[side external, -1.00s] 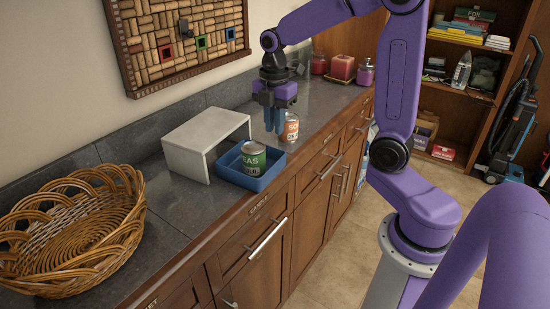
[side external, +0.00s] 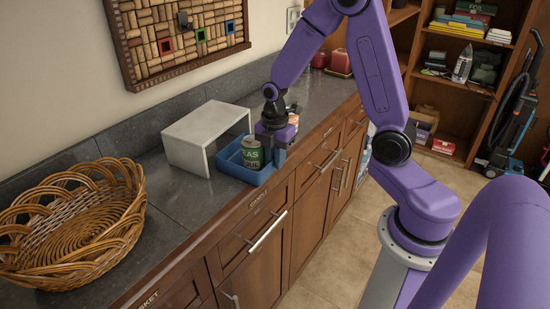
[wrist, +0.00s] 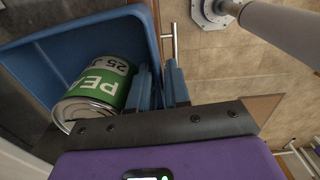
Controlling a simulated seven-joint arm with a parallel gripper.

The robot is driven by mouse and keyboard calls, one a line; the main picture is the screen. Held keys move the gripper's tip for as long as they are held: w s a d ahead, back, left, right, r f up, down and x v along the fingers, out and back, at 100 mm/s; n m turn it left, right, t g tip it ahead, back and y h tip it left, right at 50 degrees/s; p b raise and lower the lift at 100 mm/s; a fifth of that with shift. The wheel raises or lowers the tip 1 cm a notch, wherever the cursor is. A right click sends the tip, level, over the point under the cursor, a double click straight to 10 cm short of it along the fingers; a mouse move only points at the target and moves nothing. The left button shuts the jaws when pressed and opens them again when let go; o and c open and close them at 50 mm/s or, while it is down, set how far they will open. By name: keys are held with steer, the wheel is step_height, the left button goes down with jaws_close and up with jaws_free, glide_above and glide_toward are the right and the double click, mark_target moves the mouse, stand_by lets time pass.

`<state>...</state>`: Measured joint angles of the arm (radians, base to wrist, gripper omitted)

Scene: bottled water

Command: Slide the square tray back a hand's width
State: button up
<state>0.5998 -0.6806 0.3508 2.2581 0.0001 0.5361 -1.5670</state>
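The square tray (side external: 240,174) is blue and stands on the grey counter; it also shows in the wrist view (wrist: 60,40). My gripper (side external: 272,152) is down at the tray's right end, beside the can. In the wrist view its blue fingers (wrist: 158,82) straddle the tray wall, one inside next to the can and one outside. The gap between them is narrow; I cannot tell whether they touch the wall.
A white stand (side external: 205,130) is close to the tray's left side. A wicker basket (side external: 75,225) stands farther left. A can with a red-and-white label (side external: 293,120) is just beyond my gripper, partly hidden. Red jars are at the counter's far end. The counter's front edge runs close to the tray.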

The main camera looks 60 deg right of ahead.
mark_target(246, 146)
steer(key=shift+c, duration=0.3)
jaws_close()
steer(key=shift+w, duration=0.1)
steer(key=shift+w, duration=4.95)
steer(key=shift+o, duration=2.3)
jaws_free()
